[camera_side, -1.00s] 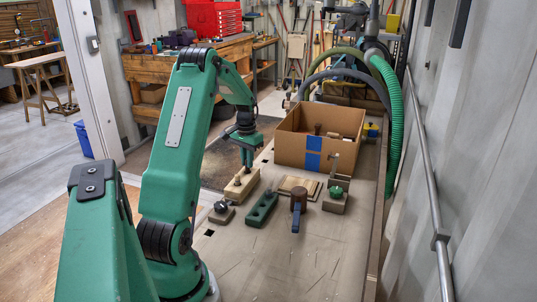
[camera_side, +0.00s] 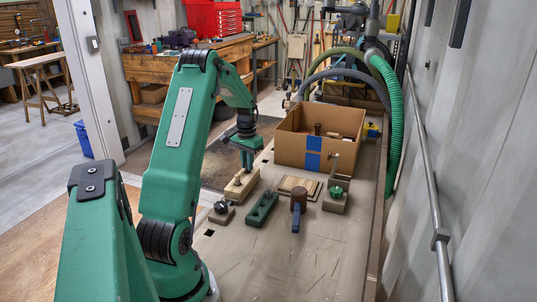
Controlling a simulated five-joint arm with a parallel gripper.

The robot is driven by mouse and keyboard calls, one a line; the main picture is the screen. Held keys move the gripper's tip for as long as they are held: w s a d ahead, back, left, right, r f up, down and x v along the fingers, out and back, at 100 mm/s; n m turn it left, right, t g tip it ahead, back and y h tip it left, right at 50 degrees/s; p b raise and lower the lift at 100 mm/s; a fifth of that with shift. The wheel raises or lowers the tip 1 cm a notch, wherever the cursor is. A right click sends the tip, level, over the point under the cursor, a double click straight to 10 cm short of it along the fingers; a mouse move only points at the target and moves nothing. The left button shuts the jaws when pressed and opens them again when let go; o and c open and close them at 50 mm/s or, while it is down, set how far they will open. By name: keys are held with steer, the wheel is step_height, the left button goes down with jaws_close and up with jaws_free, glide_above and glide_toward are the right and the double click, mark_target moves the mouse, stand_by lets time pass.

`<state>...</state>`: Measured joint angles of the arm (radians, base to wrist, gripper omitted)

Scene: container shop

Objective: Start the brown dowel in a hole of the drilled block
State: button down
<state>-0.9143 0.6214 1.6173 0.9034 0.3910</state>
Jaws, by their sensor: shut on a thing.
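A light wooden block (camera_side: 235,192), which I take as the drilled block, lies on the bench below my gripper, with dark spots on its top. My gripper (camera_side: 247,166) points down over the far end of this block. It is shut on the brown dowel, which is too small and too covered by the fingers to make out clearly. I cannot tell whether the dowel's tip is in a hole, touching the top or just above it.
A green block (camera_side: 262,208) lies to the right. Nearby are a small base with a dark knob (camera_side: 221,211), a flat wooden board (camera_side: 298,185), a brown cylinder with a blue handle (camera_side: 298,200) and a clamp-like fixture (camera_side: 336,196). A cardboard box (camera_side: 290,150) stands behind. The front bench is clear.

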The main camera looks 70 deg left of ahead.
steer(key=shift+f, duration=0.1)
stand_by(0.3)
steer(key=c, duration=1.3)
jaws_free()
steer(key=shift+c, duration=0.2)
steer(key=shift+r, duration=3.55)
